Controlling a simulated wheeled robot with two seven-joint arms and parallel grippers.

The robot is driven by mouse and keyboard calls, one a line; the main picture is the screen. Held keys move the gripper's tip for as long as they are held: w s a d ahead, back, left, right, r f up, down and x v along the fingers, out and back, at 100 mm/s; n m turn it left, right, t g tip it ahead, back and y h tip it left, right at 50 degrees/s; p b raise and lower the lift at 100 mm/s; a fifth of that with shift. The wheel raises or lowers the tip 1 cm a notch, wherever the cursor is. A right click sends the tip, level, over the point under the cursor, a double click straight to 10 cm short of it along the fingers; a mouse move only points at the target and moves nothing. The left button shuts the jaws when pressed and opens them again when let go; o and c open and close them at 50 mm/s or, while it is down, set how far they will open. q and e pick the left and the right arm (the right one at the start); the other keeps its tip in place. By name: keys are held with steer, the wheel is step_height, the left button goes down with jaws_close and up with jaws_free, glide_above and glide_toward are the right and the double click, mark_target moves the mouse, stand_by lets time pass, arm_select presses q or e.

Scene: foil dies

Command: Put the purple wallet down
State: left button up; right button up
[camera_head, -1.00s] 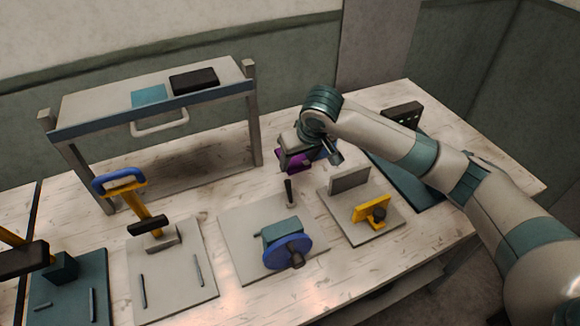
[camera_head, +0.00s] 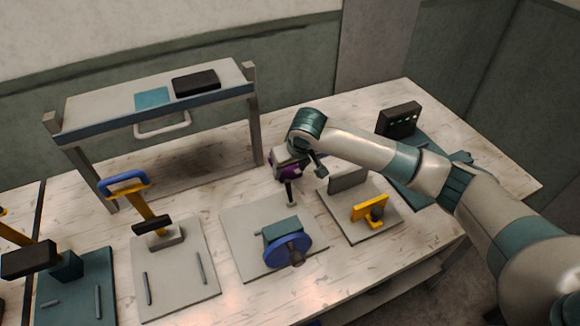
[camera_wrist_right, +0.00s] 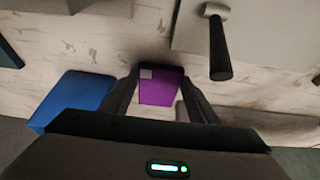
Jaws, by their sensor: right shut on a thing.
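The purple wallet (camera_head: 278,172) is held in my right gripper (camera_head: 284,166), mostly hidden behind it in the head view. In the right wrist view the wallet (camera_wrist_right: 162,88) is a flat purple block with a small grey patch at its upper left corner. It sits between the two dark fingers of the right gripper (camera_wrist_right: 160,96), which are shut on it. The whitewashed wooden table (camera_head: 225,185) is below. I cannot tell whether the wallet touches it. My left gripper is not in view.
A blue flat block (camera_wrist_right: 75,97) lies left of the fingers in the wrist view. A dark upright handle (camera_head: 289,192) stands close in front of the gripper. A grey-plated blue wheel device (camera_head: 288,250), a yellow clamp (camera_head: 370,209) and a raised shelf (camera_head: 90,110) surround it.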

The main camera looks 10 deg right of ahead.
steer(key=shift+f, duration=0.15)
steer(key=shift+f, duration=0.1)
steer(key=o, duration=1.1)
steer(key=shift+c, duration=0.2)
steer(key=shift+s+r, duration=0.2)
steer(key=shift+r, duration=0.35)
steer(key=b+v, duration=0.2)
steer(key=v, duration=0.9)
steer(key=shift+w, duration=0.1)
